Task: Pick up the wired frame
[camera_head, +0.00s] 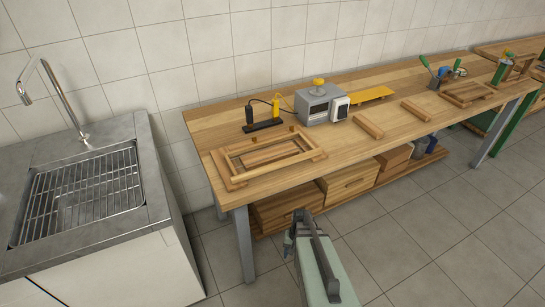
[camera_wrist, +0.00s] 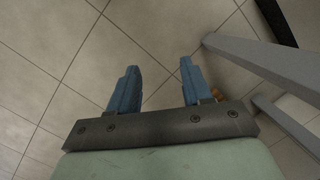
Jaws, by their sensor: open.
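A wooden frame (camera_head: 235,178) lies flat near the left end of the workbench, with wooden pieces inside its outline. A second, smaller wooden frame (camera_head: 468,95) lies farther right on the bench. No wires can be made out in either, so I cannot tell which is the wired one. My gripper (camera_head: 291,245) is in front of the bench, below the top and over the floor, apart from both frames. In the wrist view my gripper (camera_wrist: 159,78) has its two blue fingers spread, with only floor tiles between them.
On the workbench (camera_head: 215,133) are a black power strip (camera_head: 264,126), a grey device (camera_head: 318,107), a yellow tray (camera_head: 371,95) and wooden bars (camera_head: 368,127). A bench leg (camera_head: 244,245) stands left of my gripper. A sink (camera_head: 82,190) is far left.

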